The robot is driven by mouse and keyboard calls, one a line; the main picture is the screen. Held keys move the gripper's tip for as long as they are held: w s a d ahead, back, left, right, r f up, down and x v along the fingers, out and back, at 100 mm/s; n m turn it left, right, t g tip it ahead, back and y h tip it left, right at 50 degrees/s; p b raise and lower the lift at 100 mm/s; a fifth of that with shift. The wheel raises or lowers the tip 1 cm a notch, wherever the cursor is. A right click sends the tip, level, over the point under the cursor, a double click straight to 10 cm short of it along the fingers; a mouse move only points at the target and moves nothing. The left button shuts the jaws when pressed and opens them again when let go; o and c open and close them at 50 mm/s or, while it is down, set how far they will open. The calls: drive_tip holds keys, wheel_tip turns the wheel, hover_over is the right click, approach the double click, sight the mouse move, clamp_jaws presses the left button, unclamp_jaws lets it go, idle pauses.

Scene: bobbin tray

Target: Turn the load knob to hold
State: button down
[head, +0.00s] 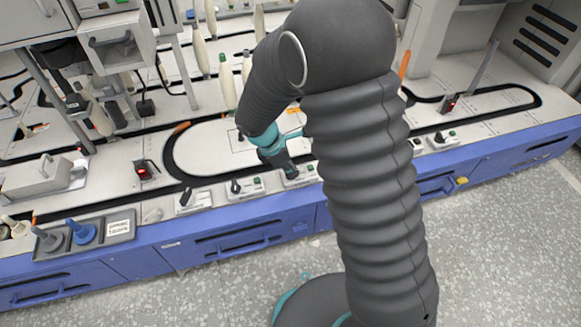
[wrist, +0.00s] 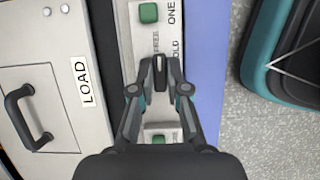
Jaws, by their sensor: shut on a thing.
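The load knob (wrist: 160,65) is a small dark knob on a light control plate (wrist: 143,38) in the wrist view. My gripper (wrist: 160,76) is over the plate, its two fingers closed on the knob from both sides. The word HOLD shows beside the knob, and a partly covered word, seemingly FREE, shows above it. The knob's exact pointing is hard to tell between the fingers. In the head view my gripper (head: 287,170) reaches down to a plate on the bench's front edge; the knob is hidden there.
A panel marked LOAD (wrist: 84,82) with a dark handle (wrist: 22,118) lies left of the plate. Green buttons (wrist: 148,13) sit above and below the knob. Similar knob plates (head: 245,187) line the blue-fronted bench (head: 110,262). A tray (head: 107,228) holds blue and grey pieces at the left.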

drive_tip(key=m+p, duration=0.1)
drive_tip(key=m, duration=0.1)
drive_tip(key=m+g+p, duration=0.1)
drive_tip(key=m, duration=0.1)
drive_tip(key=shift+r+g, duration=0.1)
drive_tip(key=shift+g, duration=0.2)
drive_tip(key=m+g+p, duration=0.1)
drive_tip(key=m+p, duration=0.1)
drive_tip(key=m, duration=0.2)
drive_tip(key=shift+w+m+g, duration=0.1)
drive_tip(key=shift+m+g, duration=0.2)
drive_tip(key=shift+g, duration=0.1)
drive_tip(key=m+g+y+p, duration=0.1)
drive_tip(key=m, duration=0.3)
drive_tip(key=shift+m, duration=0.3)
drive_tip(key=shift+m+g+y+p, duration=0.5)
drive_tip(key=shift+m+y, duration=0.5)
drive_tip(key=shift+m, duration=1.3)
drive_tip(key=c, duration=1.2)
unclamp_jaws()
drive_tip(key=shift+o, duration=0.2)
